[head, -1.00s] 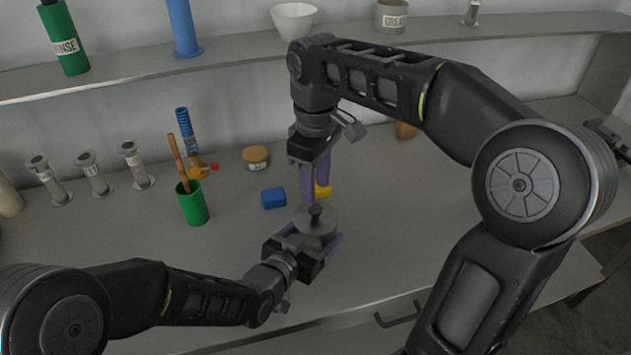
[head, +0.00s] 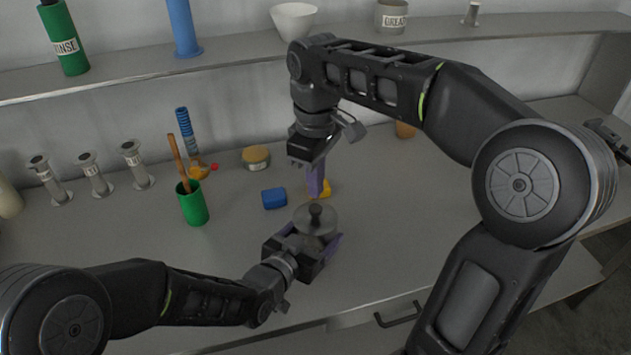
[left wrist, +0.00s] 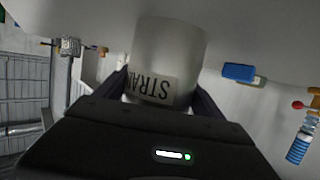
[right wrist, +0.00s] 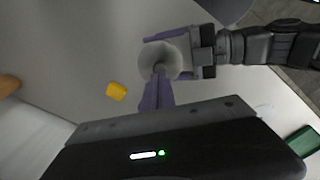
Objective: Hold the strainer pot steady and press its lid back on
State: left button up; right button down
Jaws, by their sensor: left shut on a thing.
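The strainer pot (head: 320,243) is a grey cylinder standing on the table. In the left wrist view the strainer pot (left wrist: 168,48) shows upside down with part of its label. My left gripper (head: 312,246) is shut around its side. The round grey lid (head: 318,220), with a black knob (head: 315,209), lies on top of the pot; I cannot tell whether it is fully seated. My right gripper (head: 317,193) points down just above the knob, its purple fingers together and empty. In the right wrist view the lid (right wrist: 150,62) shows beyond the fingertips.
A blue block (head: 273,198) and a yellow object (head: 326,188) lie behind the pot. A green cup (head: 193,205) with a brown stick, a tan-lidded jar (head: 256,157) and several metal cylinders stand to the left. A shelf (head: 235,50) runs behind.

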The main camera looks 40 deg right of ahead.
aim_at(316, 208)
jog(key=shift+f, duration=0.15)
jog(key=shift+f, duration=1.7)
pick_arm(q)
jog(key=o, duration=1.5)
jog(key=shift+a, duration=0.15)
pick_arm(e)
jog(key=shift+s, duration=0.1)
jog(key=shift+f, duration=0.1)
pick_arm(q)
jog(key=v, duration=0.4)
jog(key=w+v, duration=0.1)
jog(key=v, duration=0.6)
jog(key=shift+a+r, duration=0.15)
jog(key=shift+a, duration=0.5)
